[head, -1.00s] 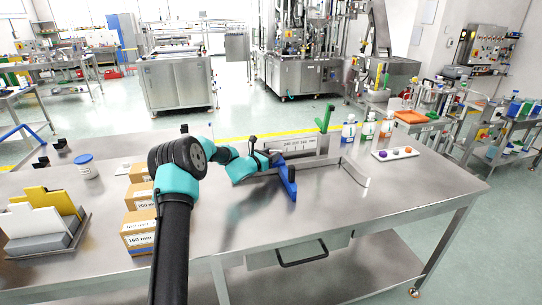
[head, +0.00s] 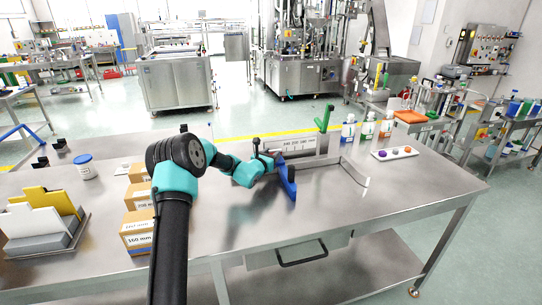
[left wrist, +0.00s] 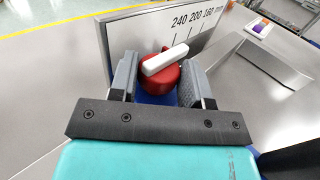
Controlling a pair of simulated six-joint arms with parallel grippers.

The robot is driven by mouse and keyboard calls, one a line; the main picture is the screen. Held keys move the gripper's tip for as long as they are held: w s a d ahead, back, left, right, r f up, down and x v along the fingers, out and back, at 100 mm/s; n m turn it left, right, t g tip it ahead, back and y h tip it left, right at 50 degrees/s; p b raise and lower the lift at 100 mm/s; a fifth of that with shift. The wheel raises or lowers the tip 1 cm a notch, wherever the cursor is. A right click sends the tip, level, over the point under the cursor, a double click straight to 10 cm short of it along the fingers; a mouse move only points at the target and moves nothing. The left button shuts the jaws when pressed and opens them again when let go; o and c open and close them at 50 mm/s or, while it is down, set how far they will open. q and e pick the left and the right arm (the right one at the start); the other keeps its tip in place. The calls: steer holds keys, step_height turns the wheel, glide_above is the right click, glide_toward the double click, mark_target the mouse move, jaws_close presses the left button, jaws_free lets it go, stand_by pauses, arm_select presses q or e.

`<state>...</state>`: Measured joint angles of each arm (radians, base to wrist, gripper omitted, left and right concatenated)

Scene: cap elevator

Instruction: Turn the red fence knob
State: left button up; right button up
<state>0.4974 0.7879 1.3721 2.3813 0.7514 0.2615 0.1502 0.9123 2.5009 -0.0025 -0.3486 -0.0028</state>
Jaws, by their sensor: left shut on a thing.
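The red fence knob (left wrist: 158,84) with a white bar across its top sits between the two fingers of my left gripper (left wrist: 158,74) in the left wrist view. The gripper is shut on it. The white bar lies tilted, its right end higher in the picture. In the head view my left gripper (head: 270,160) is at the blue fence (head: 289,184), in front of the metal scale plate (head: 322,143); the knob is hidden there. The plate also shows in the left wrist view (left wrist: 150,32), marked 240, 200 and 160 mm. My right gripper is not in view.
Labelled cardboard boxes (head: 138,224) and a file tray (head: 45,240) stand at the table's left. A green lever (head: 325,118), bottles (head: 367,128) and a white tray of caps (head: 382,156) are at the right. The table's front right (head: 400,200) is clear.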

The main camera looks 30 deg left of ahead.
arm_select(q)
steer(key=shift+y, duration=0.3)
steer(key=o, duration=0.6)
steer(key=shift+s, duration=0.15)
steer(key=s, duration=1.7)
steer(key=shift+s+d, duration=0.1)
steer(key=shift+d, duration=0.2)
